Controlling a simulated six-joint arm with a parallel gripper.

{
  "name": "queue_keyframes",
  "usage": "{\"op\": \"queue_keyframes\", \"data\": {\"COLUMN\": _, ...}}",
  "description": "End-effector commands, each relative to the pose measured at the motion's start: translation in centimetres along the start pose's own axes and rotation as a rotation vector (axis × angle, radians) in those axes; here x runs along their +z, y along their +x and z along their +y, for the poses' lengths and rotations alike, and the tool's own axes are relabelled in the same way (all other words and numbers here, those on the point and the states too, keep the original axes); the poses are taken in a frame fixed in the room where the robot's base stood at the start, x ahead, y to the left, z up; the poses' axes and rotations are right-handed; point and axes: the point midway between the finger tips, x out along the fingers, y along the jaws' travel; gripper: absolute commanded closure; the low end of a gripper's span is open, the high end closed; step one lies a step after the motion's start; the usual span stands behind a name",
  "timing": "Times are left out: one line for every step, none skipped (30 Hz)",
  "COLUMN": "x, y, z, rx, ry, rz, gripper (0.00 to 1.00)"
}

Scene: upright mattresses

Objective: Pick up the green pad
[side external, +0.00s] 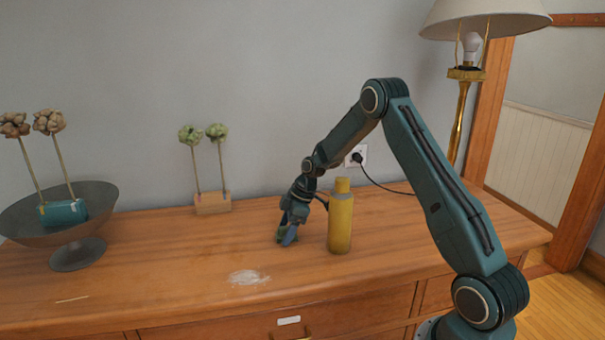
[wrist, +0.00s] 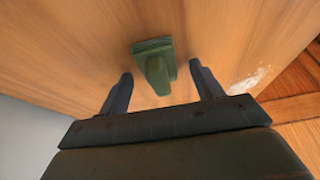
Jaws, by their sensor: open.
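The green pad (wrist: 155,64) lies on the wooden dresser top in the wrist view. It is a small dark green block with a raised narrower part. In the side view only a bit of green (side external: 281,237) shows at my gripper's fingertips. My gripper (side external: 288,240) points down just left of the yellow bottle. In the wrist view its two fingers (wrist: 163,82) are apart, with the lower part of the green pad between them and no finger clearly touching it.
A yellow bottle (side external: 341,222) stands close to the right of my gripper. A dark bowl (side external: 77,255) holding a teal block with stems is at the left. A wooden block (side external: 212,203) with two stems stands at the back. A pale smear (side external: 248,277) marks the front.

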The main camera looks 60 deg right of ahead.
Motion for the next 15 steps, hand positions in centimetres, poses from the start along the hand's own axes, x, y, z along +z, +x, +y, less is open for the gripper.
{"op": "queue_keyframes", "data": {"x": 0.00, "y": -0.02, "z": 0.00, "rx": 0.000, "ry": 0.000, "rz": 0.000, "gripper": 0.35}}
{"op": "queue_keyframes", "data": {"x": 0.00, "y": -0.02, "z": 0.00, "rx": 0.000, "ry": 0.000, "rz": 0.000, "gripper": 0.35}}
{"op": "queue_keyframes", "data": {"x": 0.00, "y": -0.03, "z": 0.00, "rx": 0.000, "ry": 0.000, "rz": 0.000, "gripper": 0.35}}
{"op": "queue_keyframes", "data": {"x": 0.00, "y": -0.03, "z": 0.00, "rx": 0.000, "ry": 0.000, "rz": 0.000, "gripper": 0.35}}
{"op": "queue_keyframes", "data": {"x": 0.00, "y": -0.03, "z": 0.00, "rx": 0.000, "ry": 0.000, "rz": 0.000, "gripper": 0.35}}
{"op": "queue_keyframes", "data": {"x": 0.01, "y": -0.03, "z": 0.00, "rx": 0.000, "ry": 0.000, "rz": 0.000, "gripper": 0.35}}
{"op": "queue_keyframes", "data": {"x": 0.01, "y": -0.03, "z": 0.00, "rx": 0.000, "ry": 0.000, "rz": 0.000, "gripper": 0.36}}
{"op": "queue_keyframes", "data": {"x": 0.01, "y": -0.04, "z": 0.00, "rx": 0.000, "ry": 0.000, "rz": 0.000, "gripper": 0.42}}
{"op": "queue_keyframes", "data": {"x": 0.01, "y": -0.04, "z": 0.00, "rx": 0.000, "ry": 0.000, "rz": 0.000, "gripper": 0.50}}
{"op": "queue_keyframes", "data": {"x": 0.01, "y": -0.04, "z": 0.00, "rx": 0.000, "ry": 0.000, "rz": 0.000, "gripper": 0.56}}
{"op": "queue_keyframes", "data": {"x": 0.01, "y": -0.04, "z": 0.00, "rx": 0.000, "ry": 0.000, "rz": 0.000, "gripper": 0.62}}
{"op": "queue_keyframes", "data": {"x": 0.01, "y": -0.04, "z": 0.00, "rx": 0.000, "ry": 0.000, "rz": 0.000, "gripper": 0.70}}
{"op": "queue_keyframes", "data": {"x": 0.01, "y": -0.04, "z": 0.00, "rx": 0.000, "ry": 0.000, "rz": 0.000, "gripper": 0.76}}
{"op": "queue_keyframes", "data": {"x": 0.01, "y": -0.04, "z": 0.00, "rx": 0.000, "ry": 0.000, "rz": 0.000, "gripper": 0.82}}
{"op": "queue_keyframes", "data": {"x": 0.01, "y": -0.04, "z": 0.00, "rx": 0.000, "ry": 0.000, "rz": 0.000, "gripper": 0.88}}
